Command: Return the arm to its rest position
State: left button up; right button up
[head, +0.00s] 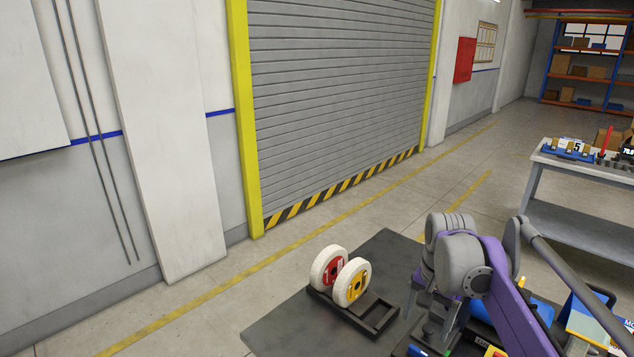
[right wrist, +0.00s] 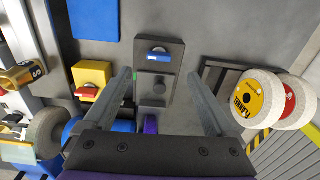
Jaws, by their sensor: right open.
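My right gripper (right wrist: 160,76) is open in the right wrist view, with its two grey fingers spread apart and nothing held between them. Beyond the fingers is a dark fixture plate (right wrist: 170,58) bearing a small blue-and-silver part (right wrist: 158,55) and a grey knob-like piece. In the head view my right arm, purple and grey, comes in from the lower right and bends down over the dark bench; its gripper end is largely hidden there. My left gripper is not in view.
Two white wheels, one with a red hub (head: 328,266) and one with a yellow hub (head: 352,283), stand in a dark rack (head: 381,318) on the bench (head: 290,325). A grey table (head: 590,168) stands at right.

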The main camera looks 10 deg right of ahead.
jog(key=s+a+f+n+t, duration=0.1)
jog(key=s+a+f+n, duration=0.2)
jog(key=s, duration=0.3)
jog(key=s+a+f+n+t, duration=0.2)
jog(key=s+a+f+n, duration=0.1)
jog(key=s+f, duration=0.3)
jog(key=s+a+f+n+t, duration=0.2)
jog(key=s+f, duration=0.3)
jog(key=s, duration=0.3)
jog(key=shift+a+n, duration=0.7)
jog(key=shift+a, duration=0.2)
